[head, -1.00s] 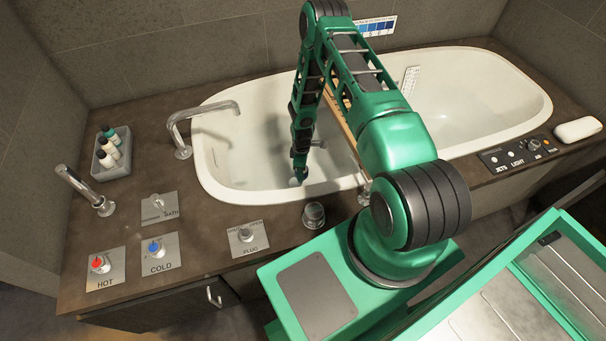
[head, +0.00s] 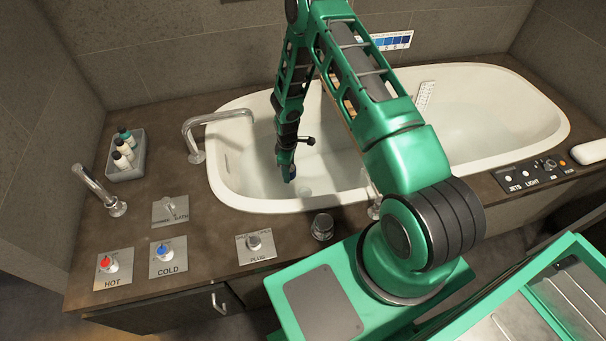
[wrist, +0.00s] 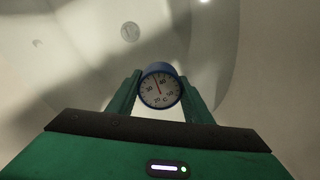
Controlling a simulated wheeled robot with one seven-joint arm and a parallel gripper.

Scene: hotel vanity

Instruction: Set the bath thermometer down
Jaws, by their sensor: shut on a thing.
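The bath thermometer (wrist: 161,89) is a round dial with a blue rim and a white face with a red needle. It shows in the wrist view between the two green fingers of my gripper (wrist: 161,95), which is shut on it. In the head view my gripper (head: 289,174) hangs over the left part of the white bathtub (head: 228,187), pointing down. Only a small blue part of the thermometer (head: 292,174) shows there. The tub's pale inside lies behind the dial in the wrist view. I cannot tell how far the thermometer is above the tub bottom.
A curved tap (head: 215,118) reaches over the tub's left end. A tray of bottles (head: 126,156) stands on the left of the brown counter (head: 205,240). HOT and COLD knobs, a plug knob (head: 254,242) and a small glass (head: 322,226) line the front.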

